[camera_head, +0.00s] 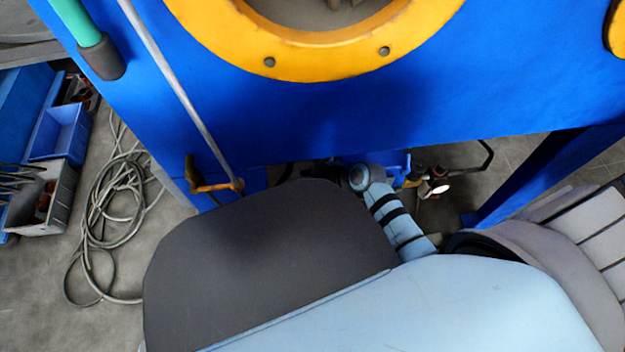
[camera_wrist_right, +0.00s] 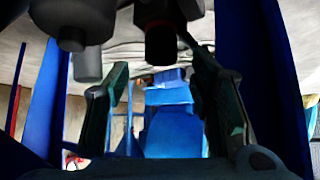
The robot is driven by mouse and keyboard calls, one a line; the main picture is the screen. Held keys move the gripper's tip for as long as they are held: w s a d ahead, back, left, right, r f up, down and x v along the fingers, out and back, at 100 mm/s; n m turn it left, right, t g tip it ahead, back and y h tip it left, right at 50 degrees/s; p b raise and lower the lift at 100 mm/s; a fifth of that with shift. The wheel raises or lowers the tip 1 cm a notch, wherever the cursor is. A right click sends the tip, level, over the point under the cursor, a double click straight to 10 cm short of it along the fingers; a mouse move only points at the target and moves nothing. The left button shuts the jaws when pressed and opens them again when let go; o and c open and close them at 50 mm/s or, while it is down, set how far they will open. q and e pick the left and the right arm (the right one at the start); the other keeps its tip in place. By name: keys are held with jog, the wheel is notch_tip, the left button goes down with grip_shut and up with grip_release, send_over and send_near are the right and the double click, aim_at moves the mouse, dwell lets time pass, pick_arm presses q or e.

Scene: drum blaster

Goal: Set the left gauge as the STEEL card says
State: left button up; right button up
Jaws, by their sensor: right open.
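My right gripper (camera_wrist_right: 160,68) is open in the right wrist view, with its two dark fingers apart and nothing clearly held between them. Dark cylindrical fittings (camera_wrist_right: 75,22) hang close above the fingers. In the head view, a small white disc (camera_head: 440,189) shows low under the blue machine; I cannot tell whether it is a gauge face. No gauge reading and no STEEL card can be made out. My own arm hides much of the area under the machine. My left gripper is not in view.
The blue blaster cabinet (camera_head: 330,115) with a yellow ring (camera_head: 325,65) fills the upper head view. A grey rod (camera_head: 180,90) runs down its left side. Coiled hose (camera_head: 105,220) and blue bins (camera_head: 60,130) lie at left. Blue posts (camera_wrist_right: 280,80) flank the right gripper closely.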

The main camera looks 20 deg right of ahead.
jog(key=v, duration=0.7)
jog(key=s+d+f+m+g+h, duration=0.2)
jog(key=s+d+f+m+h, duration=0.15)
jog(key=s+f, duration=0.35)
jog(key=s+d+f+m+g+h, duration=0.1)
jog(key=s+d+f+m+h, duration=0.2)
jog(key=s+f, duration=0.45)
pick_arm(q)
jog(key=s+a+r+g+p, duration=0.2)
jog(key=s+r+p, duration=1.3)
jog(key=p, duration=1.4)
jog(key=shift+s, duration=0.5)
pick_arm(e)
jog(key=s+d+r+g, duration=0.1)
jog(key=s+r, duration=0.6)
jog(key=s, duration=0.2)
jog(key=s+d+r+m+g, duration=0.1)
jog(key=s+d+r, duration=0.1)
jog(key=s+r, duration=0.5)
jog(key=s, duration=0.3)
jog(key=shift+r, duration=0.2)
